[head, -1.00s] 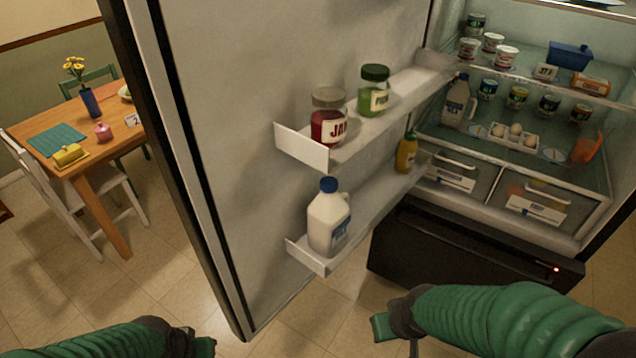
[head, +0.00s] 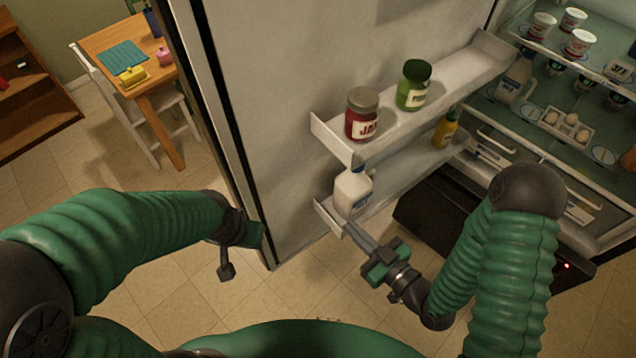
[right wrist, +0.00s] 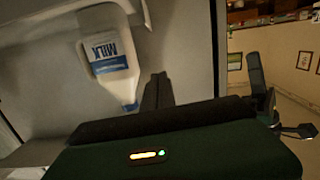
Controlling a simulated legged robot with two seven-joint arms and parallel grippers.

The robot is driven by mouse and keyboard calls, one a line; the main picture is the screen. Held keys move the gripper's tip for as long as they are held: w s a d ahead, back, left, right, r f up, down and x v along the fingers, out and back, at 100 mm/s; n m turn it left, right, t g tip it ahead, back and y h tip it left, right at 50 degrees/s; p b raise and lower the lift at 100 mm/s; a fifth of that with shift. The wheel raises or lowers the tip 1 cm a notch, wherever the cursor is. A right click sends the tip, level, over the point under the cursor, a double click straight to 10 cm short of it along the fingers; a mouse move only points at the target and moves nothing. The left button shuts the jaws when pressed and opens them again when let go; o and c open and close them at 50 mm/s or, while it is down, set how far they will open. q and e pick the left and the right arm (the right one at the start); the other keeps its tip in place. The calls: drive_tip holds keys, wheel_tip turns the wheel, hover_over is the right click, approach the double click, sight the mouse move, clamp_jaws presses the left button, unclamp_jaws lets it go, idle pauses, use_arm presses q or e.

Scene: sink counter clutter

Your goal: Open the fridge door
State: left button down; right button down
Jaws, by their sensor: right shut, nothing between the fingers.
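The fridge door (head: 290,60) stands wide open, its pale inner face and two shelves toward me. My right gripper (head: 354,232) is shut and empty, its tips at the front end of the lower door shelf, just below the milk jug (head: 352,192). In the right wrist view the shut fingers (right wrist: 157,92) show beside the milk jug (right wrist: 108,55); I cannot tell whether they touch the shelf or door. My left gripper (head: 242,250) hangs near the lower outer edge of the door; its finger gap is unclear.
A jam jar (head: 362,115) and a green-lidded jar (head: 413,85) stand on the upper door shelf, a yellow bottle (head: 446,130) on the lower. The fridge interior (head: 485,105) is at right.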

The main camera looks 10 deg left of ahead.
drive_tip(key=r, duration=0.1)
drive_tip(key=t+y+p, duration=0.1)
approach(307, 181)
drive_tip(key=shift+m, duration=0.3)
drive_tip(key=x, duration=0.5)
drive_tip(key=shift+r, duration=0.2)
drive_tip(key=shift+w+a+f, duration=0.15)
drive_tip(key=shift+w+a, duration=0.3)
drive_tip(key=shift+w, duration=0.1)
drive_tip(key=shift+a, duration=0.1)
